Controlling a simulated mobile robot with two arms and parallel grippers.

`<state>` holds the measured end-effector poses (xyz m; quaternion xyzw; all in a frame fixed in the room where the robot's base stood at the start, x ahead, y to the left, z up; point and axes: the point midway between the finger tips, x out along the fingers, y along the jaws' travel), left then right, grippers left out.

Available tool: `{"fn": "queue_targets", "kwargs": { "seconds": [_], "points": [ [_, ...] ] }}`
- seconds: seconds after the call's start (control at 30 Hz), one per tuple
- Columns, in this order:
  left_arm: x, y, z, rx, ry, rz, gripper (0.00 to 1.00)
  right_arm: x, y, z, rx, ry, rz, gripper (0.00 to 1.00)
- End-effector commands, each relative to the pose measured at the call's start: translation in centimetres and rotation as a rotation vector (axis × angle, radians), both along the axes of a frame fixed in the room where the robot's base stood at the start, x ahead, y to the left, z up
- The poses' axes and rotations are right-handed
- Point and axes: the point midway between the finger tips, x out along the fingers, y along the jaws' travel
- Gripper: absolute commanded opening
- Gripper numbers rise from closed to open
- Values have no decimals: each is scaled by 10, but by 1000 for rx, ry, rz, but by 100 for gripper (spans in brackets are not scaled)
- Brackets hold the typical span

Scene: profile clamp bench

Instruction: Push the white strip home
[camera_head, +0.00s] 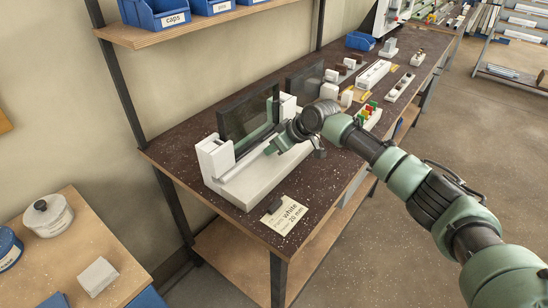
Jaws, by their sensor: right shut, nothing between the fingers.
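The white strip (240,164) lies in a white clamp fixture (262,178) on the dark speckled bench, along the foot of a dark upright panel (248,112). White end blocks stand at both ends of the panel. My right gripper (271,149) is shut and empty at the strip's far part, close to the front of the panel. I cannot tell whether its fingertips touch the strip. The gripper and wrist hide the strip's far end. I cannot tell how deep the strip sits. My left gripper is out of view.
A card (285,214) reading "white" and "20 mm" lies at the bench's front edge. A second dark panel (305,83) and several small parts stand farther along the bench. A shelf (190,30) with blue bins hangs above. A side table (75,250) is at lower left.

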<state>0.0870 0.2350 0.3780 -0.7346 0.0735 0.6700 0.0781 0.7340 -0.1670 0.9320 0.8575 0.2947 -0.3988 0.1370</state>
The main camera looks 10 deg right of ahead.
Motion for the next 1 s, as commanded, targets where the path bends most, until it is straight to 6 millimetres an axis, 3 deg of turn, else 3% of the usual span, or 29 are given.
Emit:
{"fn": "queue_targets", "kwargs": {
  "seconds": [1.0],
  "points": [
    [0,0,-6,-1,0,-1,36,10,7,2,3,-6,0,0]
  ]
}}
